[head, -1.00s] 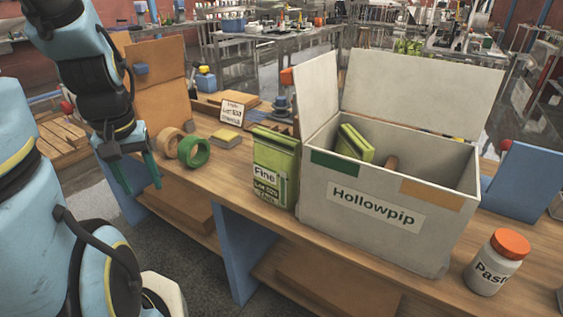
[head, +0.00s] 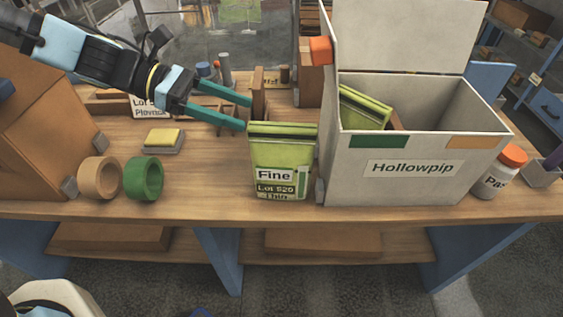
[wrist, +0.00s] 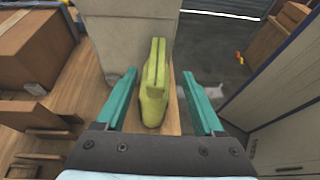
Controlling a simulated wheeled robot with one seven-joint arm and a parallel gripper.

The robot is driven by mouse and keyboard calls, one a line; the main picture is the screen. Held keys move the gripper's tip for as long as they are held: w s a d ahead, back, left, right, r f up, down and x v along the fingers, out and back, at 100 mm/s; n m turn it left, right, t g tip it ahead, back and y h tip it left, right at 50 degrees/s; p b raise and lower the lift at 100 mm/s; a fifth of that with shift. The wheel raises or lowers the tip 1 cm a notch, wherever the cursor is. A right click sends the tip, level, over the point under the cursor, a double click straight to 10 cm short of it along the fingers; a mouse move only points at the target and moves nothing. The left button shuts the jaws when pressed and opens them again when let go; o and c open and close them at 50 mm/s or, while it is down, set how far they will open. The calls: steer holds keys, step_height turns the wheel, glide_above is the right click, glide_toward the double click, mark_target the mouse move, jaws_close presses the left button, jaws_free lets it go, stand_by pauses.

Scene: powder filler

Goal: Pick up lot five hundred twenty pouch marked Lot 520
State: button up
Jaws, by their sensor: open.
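The green pouch (head: 283,160) labelled "Fine" and "Lot 520" stands upright on the workbench, just left of the Hollowpip box. My gripper (head: 247,112) is open and empty, behind and to the left of the pouch's top edge in the head view. In the wrist view the pouch (wrist: 154,85) lies ahead, between the lines of the two teal fingers of my gripper (wrist: 160,92). I cannot tell if a finger touches it.
The grey Hollowpip box (head: 350,170) stands open close to the pouch's right, with another green pouch (head: 365,106) inside. A green tape roll (head: 143,179) and a tan tape roll (head: 99,178) sit left. A white jar (head: 492,183) stands right.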

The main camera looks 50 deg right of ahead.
mark_target(279, 126)
steer(key=x, duration=0.5)
steer(key=shift+p, duration=0.35)
steer(key=shift+w+d+f+p+x, duration=0.1)
steer(key=shift+p+x, duration=0.35)
steer(key=shift+x, duration=0.85)
steer(key=shift+w+d+f+p+x, duration=0.1)
steer(key=shift+p+x, duration=0.35)
steer(key=shift+x, duration=0.85)
jaws_close()
